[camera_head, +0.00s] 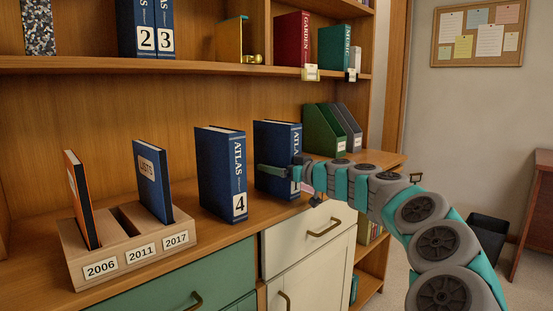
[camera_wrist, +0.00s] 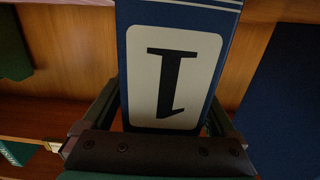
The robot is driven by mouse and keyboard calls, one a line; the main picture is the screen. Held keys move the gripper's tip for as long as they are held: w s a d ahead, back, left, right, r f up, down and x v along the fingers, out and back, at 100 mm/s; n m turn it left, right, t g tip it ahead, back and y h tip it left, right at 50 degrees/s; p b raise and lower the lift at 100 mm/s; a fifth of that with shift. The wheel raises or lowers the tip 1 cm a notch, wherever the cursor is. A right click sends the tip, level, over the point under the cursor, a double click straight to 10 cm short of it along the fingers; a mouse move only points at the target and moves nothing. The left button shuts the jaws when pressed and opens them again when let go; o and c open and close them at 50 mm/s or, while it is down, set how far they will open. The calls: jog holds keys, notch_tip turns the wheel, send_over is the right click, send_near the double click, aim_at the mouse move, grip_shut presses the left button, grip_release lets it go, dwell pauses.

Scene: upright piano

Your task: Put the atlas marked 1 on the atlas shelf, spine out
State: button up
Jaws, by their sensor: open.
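The atlas marked 1 is a dark blue book (camera_head: 272,142) standing upright on the cabinet top, right of the atlas marked 4 (camera_head: 221,170). In the wrist view its spine faces the camera, with the 1 label (camera_wrist: 172,80) upside down. My gripper (camera_head: 282,172) is at the lower part of this atlas, with its open fingers on either side of the book; whether they touch it I cannot tell. The number is hidden in the head view by my gripper. The atlases marked 2 (camera_head: 140,27) and 3 (camera_head: 165,27) stand spine out on the upper shelf (camera_head: 95,65).
A wooden holder (camera_head: 130,247) labelled 2006, 2011 and 2017 holds an orange-edged book and a blue LISTS book (camera_head: 153,180). Green and grey files (camera_head: 325,132) stand behind right. A brass-based bookend (camera_head: 230,42), a red GARDEN book and a green MUSIC book share the upper shelf.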

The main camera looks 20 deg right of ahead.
jog(key=shift+c, duration=0.4)
grip_shut()
dwell(0.5)
